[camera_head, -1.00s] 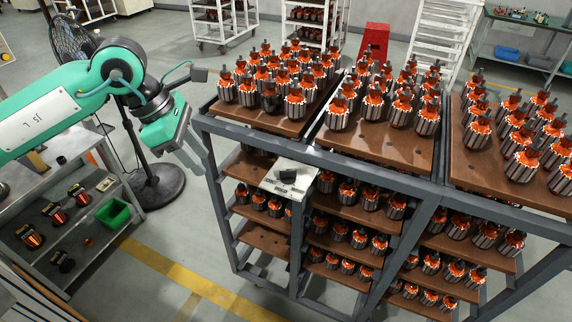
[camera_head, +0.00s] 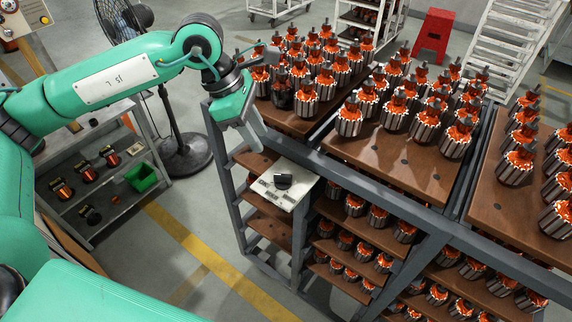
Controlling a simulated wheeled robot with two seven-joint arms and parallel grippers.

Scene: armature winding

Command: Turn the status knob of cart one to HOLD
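The status knob (camera_head: 283,181) is a small black knob on a pale label plate (camera_head: 268,194) at the front-left corner of the cart. The lettering on the plate is too small to read, so I cannot tell which position the knob points to. The cart has a grey frame (camera_head: 372,186) and brown boards. My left gripper (camera_head: 252,136) hangs above and to the left of the knob, pointing down, apart from it. Its fingers are seen edge-on, so their opening cannot be judged. My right gripper is not in view.
Armatures (camera_head: 349,119) with orange windings stand on the cart's top boards and lower shelves, close to my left gripper. A black fan (camera_head: 186,155) and a grey shelf with a green bin (camera_head: 141,177) stand at left. The floor with the yellow line (camera_head: 205,255) is clear.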

